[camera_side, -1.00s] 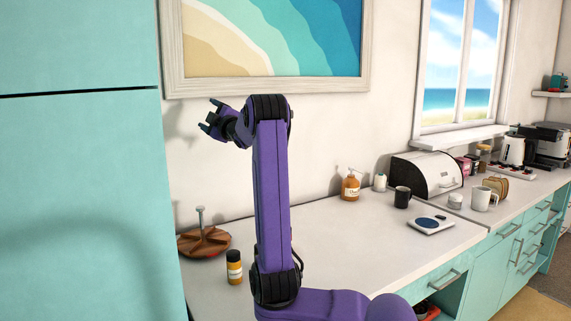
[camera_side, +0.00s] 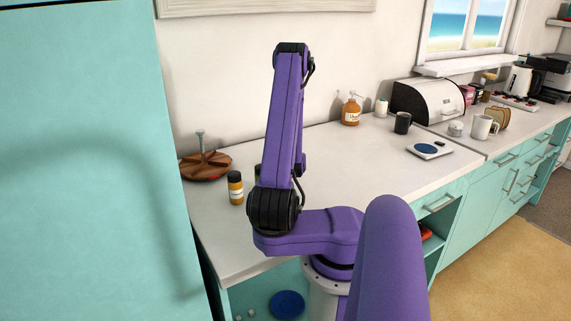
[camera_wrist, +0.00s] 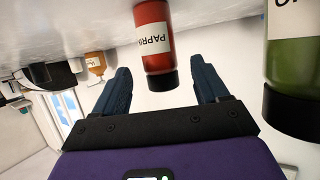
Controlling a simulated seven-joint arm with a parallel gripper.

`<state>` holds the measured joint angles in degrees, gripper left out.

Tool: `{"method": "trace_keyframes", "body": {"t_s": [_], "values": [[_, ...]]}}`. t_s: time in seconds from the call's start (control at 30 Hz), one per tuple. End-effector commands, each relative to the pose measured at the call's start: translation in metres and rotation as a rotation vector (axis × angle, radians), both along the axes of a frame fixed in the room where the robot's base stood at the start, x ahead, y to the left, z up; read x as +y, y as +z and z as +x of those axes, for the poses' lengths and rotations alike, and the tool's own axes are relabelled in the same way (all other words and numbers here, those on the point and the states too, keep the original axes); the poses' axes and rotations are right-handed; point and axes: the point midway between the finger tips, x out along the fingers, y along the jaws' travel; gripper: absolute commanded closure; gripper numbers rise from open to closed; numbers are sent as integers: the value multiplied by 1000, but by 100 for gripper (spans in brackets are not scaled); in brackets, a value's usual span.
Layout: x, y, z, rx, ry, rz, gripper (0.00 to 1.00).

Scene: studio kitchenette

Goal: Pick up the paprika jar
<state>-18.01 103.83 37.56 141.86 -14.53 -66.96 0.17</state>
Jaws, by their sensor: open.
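In the wrist view, the red paprika jar (camera_wrist: 153,38) has a white label reading "PAPRI" and a black lid, and shows upside down. My gripper (camera_wrist: 160,68) is open, with one dark blue finger on each side of the jar's lid end. A gap shows on both sides; I cannot tell how deep the jar sits between the fingers. In the side view, my arm hides my gripper, and I cannot make out the paprika jar there.
A green jar (camera_wrist: 292,55) with a black lid stands close to my right finger. In the side view, a yellow jar (camera_side: 236,190) stands left of my arm, near a wooden turntable (camera_side: 207,172). A soap bottle (camera_side: 351,112), dark mug (camera_side: 403,123) and scale (camera_side: 430,150) stand farther right.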

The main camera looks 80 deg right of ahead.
Motion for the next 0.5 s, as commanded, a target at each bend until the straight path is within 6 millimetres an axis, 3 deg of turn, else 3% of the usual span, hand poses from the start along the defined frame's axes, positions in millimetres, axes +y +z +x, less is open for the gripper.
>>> {"method": "trace_keyframes", "body": {"t_s": [0.3,0.5], "values": [[-36,-16,13,1,2,0,26],[-49,-22,17,3,2,0,26]]}}
